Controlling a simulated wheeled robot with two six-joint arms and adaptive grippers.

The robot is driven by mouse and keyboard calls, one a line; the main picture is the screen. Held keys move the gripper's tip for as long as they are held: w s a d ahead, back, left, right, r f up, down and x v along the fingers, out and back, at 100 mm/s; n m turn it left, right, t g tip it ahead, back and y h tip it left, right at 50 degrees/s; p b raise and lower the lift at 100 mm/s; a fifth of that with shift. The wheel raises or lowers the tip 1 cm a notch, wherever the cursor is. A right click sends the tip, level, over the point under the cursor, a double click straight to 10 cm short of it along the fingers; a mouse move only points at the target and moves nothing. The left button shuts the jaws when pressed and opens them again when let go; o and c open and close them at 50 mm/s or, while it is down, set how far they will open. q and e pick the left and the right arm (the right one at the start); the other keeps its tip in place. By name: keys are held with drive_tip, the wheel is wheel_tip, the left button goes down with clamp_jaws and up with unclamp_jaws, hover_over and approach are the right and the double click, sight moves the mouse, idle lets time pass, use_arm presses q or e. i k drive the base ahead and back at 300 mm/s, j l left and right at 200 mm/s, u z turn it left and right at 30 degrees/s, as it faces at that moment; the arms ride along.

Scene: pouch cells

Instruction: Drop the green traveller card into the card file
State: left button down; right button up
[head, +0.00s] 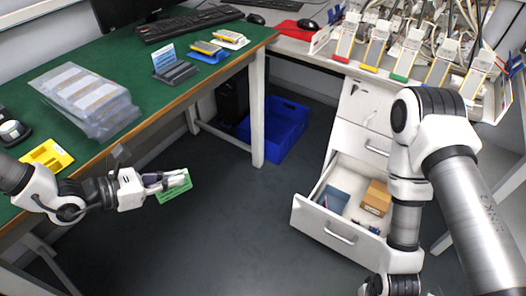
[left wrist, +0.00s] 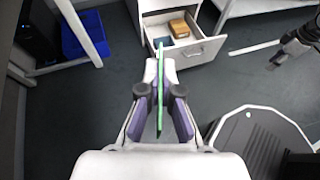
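The green traveller card (head: 174,194) is pinched between the fingers of my left gripper (head: 170,182), over the floor just off the green table's front edge. In the left wrist view the card (left wrist: 160,85) appears edge-on, upright between the two fingers (left wrist: 160,110). A dark grey slotted holder (head: 177,74) on the green table has a blue-and-white card (head: 164,58) standing in it; it looks like the card file. It is up and beyond my left gripper, well apart from the card. My right gripper (head: 388,286) is partly cut off at the bottom edge, its fingers unclear.
Clear pouches (head: 88,98) and a yellow tray (head: 47,156) lie on the green table (head: 125,56). Blue and white trays with pouch cells sit beyond the holder. An open drawer (head: 338,232) holds a brown box (head: 376,198). A blue crate (head: 283,128) stands on the floor.

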sight(330, 209)
drive_tip(key=i+z, duration=0.2)
drive_tip(key=z, duration=0.2)
drive_tip(key=i+j+z, duration=0.15)
drive_tip(key=z, duration=0.3)
drive_tip(key=i+j+z, duration=0.15)
drive_tip(key=z, duration=0.25)
drive_tip(key=i+j+z, duration=0.2)
drive_tip(key=z, duration=0.2)
drive_tip(key=i+j, duration=0.15)
drive_tip(key=j, duration=0.15)
